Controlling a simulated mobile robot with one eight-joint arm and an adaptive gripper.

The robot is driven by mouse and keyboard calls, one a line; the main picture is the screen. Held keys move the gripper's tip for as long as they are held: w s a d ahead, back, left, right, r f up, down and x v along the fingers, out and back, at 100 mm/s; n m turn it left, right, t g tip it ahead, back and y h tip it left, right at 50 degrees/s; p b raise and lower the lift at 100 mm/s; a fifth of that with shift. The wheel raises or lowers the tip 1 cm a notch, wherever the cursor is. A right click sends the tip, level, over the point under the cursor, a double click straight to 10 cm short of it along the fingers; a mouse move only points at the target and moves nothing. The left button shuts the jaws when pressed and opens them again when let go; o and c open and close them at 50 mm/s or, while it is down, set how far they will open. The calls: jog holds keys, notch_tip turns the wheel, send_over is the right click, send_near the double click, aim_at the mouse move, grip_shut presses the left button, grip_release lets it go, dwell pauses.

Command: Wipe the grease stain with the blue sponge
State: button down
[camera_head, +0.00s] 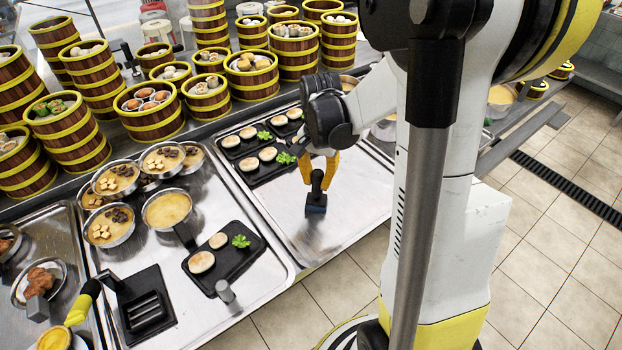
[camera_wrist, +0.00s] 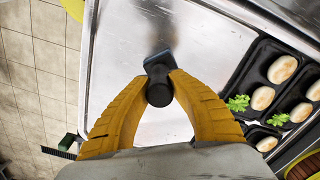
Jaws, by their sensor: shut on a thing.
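My gripper (camera_head: 318,176) points down over the bare steel counter. Its yellow fingers are shut on the dark handle of the blue sponge (camera_head: 316,208). In the wrist view the fingers (camera_wrist: 160,92) close around the round handle top, and the sponge (camera_wrist: 158,60) shows just beyond it. The sponge is low, at or just above the steel; I cannot tell if it touches.
A black tray (camera_head: 256,172) with buns and greens lies behind the gripper. Another tray (camera_head: 256,262) with two buns lies to the left, near several metal bowls. Steamer towers (camera_head: 160,122) line the back. The steel worktop (camera_head: 350,205) around the sponge is clear.

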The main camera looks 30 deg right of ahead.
jog(key=shift+s+d, duration=0.15)
jog(key=shift+r+p, duration=0.45)
jog(key=shift+r, duration=0.3)
notch_tip(320, 180, up, 5)
jog(key=p, duration=0.4)
jog(key=shift+r, duration=0.1)
dwell(0.4)
